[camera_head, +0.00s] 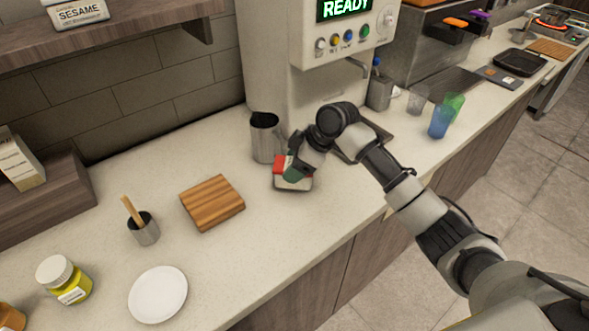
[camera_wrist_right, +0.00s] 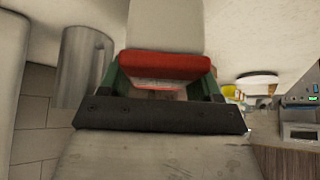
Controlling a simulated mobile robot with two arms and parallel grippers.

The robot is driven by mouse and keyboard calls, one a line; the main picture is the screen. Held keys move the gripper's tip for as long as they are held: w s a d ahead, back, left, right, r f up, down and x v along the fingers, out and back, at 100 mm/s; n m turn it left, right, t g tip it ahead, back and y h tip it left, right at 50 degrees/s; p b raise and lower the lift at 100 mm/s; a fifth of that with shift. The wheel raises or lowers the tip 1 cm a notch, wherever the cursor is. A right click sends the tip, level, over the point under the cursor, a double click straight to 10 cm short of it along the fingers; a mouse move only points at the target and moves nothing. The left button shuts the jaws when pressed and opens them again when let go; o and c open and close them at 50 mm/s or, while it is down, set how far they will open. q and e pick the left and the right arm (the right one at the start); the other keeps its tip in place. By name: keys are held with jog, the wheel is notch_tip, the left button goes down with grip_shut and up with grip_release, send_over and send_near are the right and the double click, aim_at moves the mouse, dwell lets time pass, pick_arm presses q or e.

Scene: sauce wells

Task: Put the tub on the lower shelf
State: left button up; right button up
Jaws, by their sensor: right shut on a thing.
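The tub (camera_head: 280,163), red on top with a pale lower part, is at my right gripper (camera_head: 293,170) in the head view. The gripper is shut on it and hides much of it. I cannot tell whether the tub touches the counter. In the right wrist view, the tub's red part (camera_wrist_right: 165,66) lies between the green-sided fingers of my right gripper (camera_wrist_right: 165,85). A low wooden shelf (camera_head: 60,205) stands at the left against the wall, with a carton on it. A higher shelf (camera_head: 120,38) carries a sesame box. My left gripper is out of view.
A metal pitcher (camera_head: 265,138) stands just behind and left of the tub, near the READY machine (camera_head: 345,50). A wooden board (camera_head: 212,203), a cup with sticks (camera_head: 144,230), a white plate (camera_head: 158,294) and a yellow jar (camera_head: 65,280) occupy the counter's left part.

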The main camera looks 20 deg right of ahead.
notch_tip(320, 180, down, 2)
jog(key=shift+f, duration=0.2)
jog(key=o, duration=1.1)
jog(key=shift+f, duration=0.1)
